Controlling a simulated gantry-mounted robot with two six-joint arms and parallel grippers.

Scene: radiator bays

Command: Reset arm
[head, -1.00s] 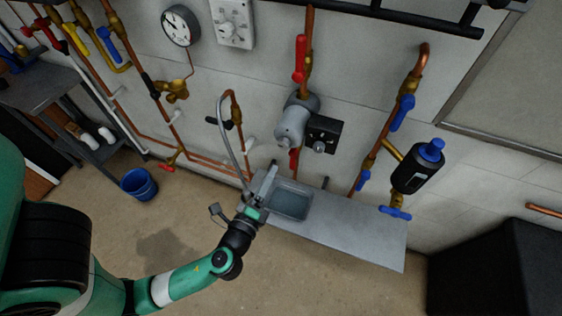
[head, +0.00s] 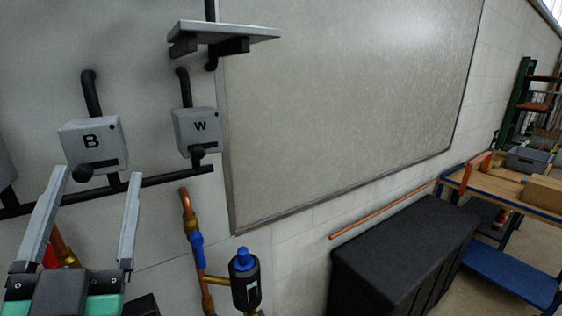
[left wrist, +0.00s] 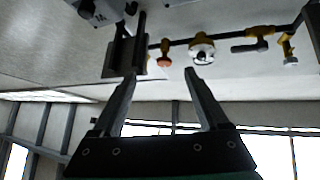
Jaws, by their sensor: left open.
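My left gripper (head: 92,215) is at the lower left of the head view. Its two long grey fingers are spread apart and point upward, with nothing between them. It appears in front of the wall, just below a grey box marked B (head: 91,143). In the left wrist view the open fingers (left wrist: 160,82) point up toward a dark pipe with yellow fittings (left wrist: 202,50); nothing is held. My right gripper is in neither view.
A grey box marked W (head: 197,130) and a small shelf (head: 225,35) are on the wall. A large panel (head: 345,100) fills the middle. A copper pipe with a blue-handled valve (head: 196,245) and a black canister (head: 245,282) stand below. A black cabinet (head: 400,255) is at right.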

